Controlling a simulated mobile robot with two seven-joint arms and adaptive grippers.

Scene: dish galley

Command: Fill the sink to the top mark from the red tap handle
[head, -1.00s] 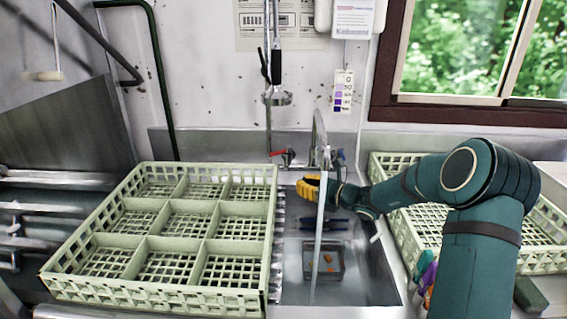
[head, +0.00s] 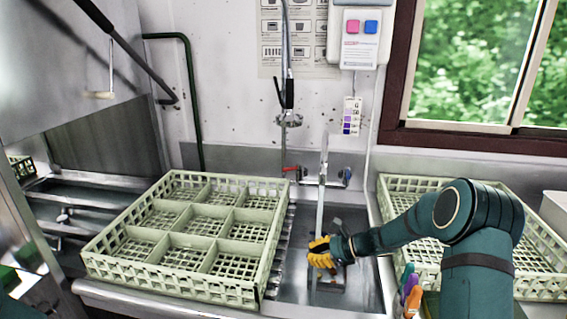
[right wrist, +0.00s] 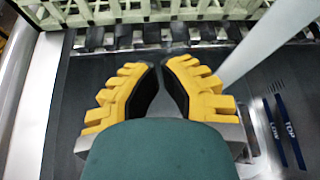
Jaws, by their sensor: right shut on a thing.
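The red tap handle (head: 290,169) is on the wall mixer behind the sink, left of the pale spout strip (head: 322,190). I cannot tell whether water runs. The sink (head: 368,285) is between two racks. In the right wrist view, blue LOW (right wrist: 272,135) and TOP (right wrist: 292,135) marks are right of my fingers. My right gripper (head: 318,253), with yellow fingers, is low over the sink, well in front of the handle. In the right wrist view (right wrist: 160,70) its fingers are nearly together; what they hold is hidden. A small basket (head: 328,294) is partly hidden below it.
A divided pale green rack (head: 210,240) stands left of the sink, close to my right fingers. Another pale rack (head: 530,225) stands right, behind my arm. Coloured bottles (head: 411,290) stand by the sink's right edge. A spray hose (head: 288,95) hangs behind.

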